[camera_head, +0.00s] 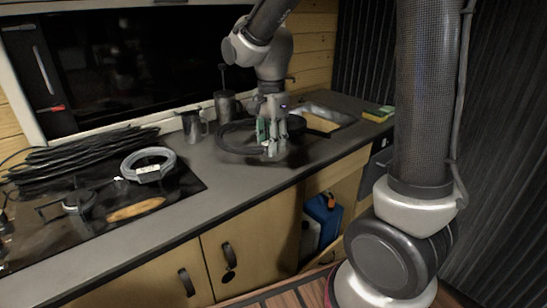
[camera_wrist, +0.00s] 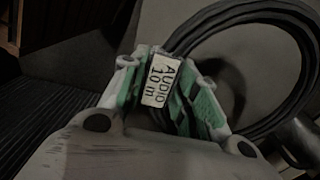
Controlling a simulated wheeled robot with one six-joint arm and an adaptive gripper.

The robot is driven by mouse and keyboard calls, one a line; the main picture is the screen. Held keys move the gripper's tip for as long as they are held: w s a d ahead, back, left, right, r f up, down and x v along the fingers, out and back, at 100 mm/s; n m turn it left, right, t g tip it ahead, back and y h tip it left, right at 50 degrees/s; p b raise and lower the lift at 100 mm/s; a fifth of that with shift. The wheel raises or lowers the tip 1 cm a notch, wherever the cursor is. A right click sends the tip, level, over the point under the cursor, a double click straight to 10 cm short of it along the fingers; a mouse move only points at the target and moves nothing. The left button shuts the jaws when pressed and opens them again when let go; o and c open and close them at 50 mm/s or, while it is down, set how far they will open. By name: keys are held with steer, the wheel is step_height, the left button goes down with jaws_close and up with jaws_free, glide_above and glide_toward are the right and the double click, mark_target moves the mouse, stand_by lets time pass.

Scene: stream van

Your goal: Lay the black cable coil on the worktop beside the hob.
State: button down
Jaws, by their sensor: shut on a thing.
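My gripper (camera_head: 271,140) is shut on the black cable coil (camera_head: 232,153), low over the worktop (camera_head: 222,182) to the right of the hob (camera_head: 157,207). Whether the coil touches the worktop is unclear. The hob carries a large heap of black cable (camera_head: 75,155) and a grey coil with a white label (camera_head: 150,165).
Metal mugs (camera_head: 193,125) and a dark pot (camera_head: 225,105) stand behind the coil near the wall. A sink (camera_head: 330,112) with a board lies to the right, with a sponge (camera_head: 378,114) beyond it. The worktop's front strip is clear.

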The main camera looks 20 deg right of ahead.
mark_target(271, 175)
step_height(271, 175, down, 8)
steer(key=shift+r, duration=0.2)
steer(key=shift+f, duration=0.1)
steer(key=c, duration=1.1)
jaws_free()
